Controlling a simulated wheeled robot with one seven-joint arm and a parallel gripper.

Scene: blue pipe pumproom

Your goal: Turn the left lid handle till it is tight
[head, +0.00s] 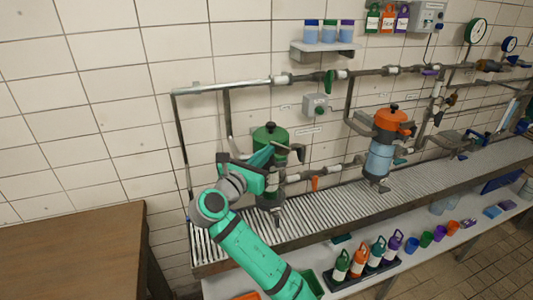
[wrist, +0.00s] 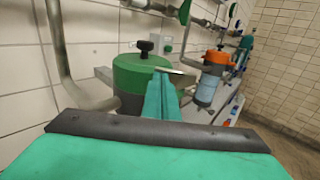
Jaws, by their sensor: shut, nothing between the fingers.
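The left vessel has a green lid (head: 270,135) with a black knob on top. The lid (wrist: 138,72) fills the middle of the wrist view. A grey lid handle (head: 298,151) sticks out from its right side. In the wrist view the handle (wrist: 180,71) shows as a pale bar just past my fingertips. My gripper (head: 268,152) is shut and empty, in front of the lid at about handle height. In the wrist view its teal fingers (wrist: 163,78) are together, close to the handle; I cannot tell if they touch it. My gripper partly hides the vessel.
An orange-lidded vessel (head: 388,120) stands to the right on the ribbed grey bench (head: 330,200). Grey pipes (head: 250,84) run along the tiled wall behind. A lower shelf holds several bottles (head: 360,258) and cups. A brown table (head: 70,250) is at left.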

